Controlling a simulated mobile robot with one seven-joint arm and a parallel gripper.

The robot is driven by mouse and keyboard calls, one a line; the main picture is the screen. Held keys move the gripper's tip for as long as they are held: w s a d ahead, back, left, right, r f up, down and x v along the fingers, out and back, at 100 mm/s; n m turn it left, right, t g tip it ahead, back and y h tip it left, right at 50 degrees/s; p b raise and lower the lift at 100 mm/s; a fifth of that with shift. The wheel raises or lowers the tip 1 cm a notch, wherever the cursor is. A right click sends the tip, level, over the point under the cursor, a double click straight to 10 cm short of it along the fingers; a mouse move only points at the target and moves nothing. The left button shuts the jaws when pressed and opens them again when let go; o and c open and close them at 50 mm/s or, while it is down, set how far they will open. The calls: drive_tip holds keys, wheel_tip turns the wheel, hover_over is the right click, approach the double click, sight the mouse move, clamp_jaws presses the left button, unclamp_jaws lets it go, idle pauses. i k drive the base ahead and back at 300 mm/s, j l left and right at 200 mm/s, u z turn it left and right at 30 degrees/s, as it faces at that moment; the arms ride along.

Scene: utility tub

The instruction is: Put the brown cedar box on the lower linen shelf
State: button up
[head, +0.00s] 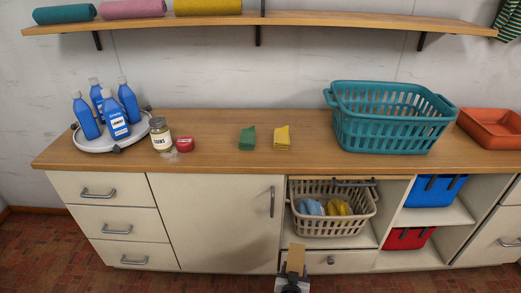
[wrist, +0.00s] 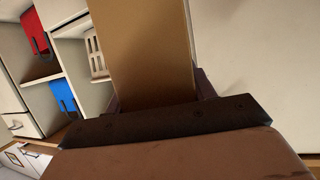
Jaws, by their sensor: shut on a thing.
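The brown cedar box (head: 296,258) is a small tan-brown block at the bottom centre of the head view, in front of the cabinets. My gripper (head: 293,274) is shut on it and holds it up from below. In the wrist view the box (wrist: 145,45) fills the space between my fingers (wrist: 155,95), and its far end runs out of the picture. A wooden wall shelf (head: 340,19) bears rolled teal, pink and yellow towels. I cannot tell whether it is the lower linen shelf.
The counter (head: 220,170) bears blue bottles on a round tray (head: 100,145), a jar (head: 160,133), a teal basket (head: 385,120) and an orange tub (head: 492,127). Below, a beige basket (head: 330,218) and blue (head: 434,191) and red (head: 408,238) bins fill open compartments.

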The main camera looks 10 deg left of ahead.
sight(396, 21)
drive_tip(key=i+l+u, duration=0.25)
drive_tip(key=l, duration=0.8)
drive_tip(key=l+u, duration=0.25)
drive_tip(key=l, duration=0.75)
drive_tip(key=l+u, duration=0.25)
drive_tip(key=l, duration=0.85)
drive_tip(key=k+l+u, duration=0.2)
drive_tip(key=l, duration=0.8)
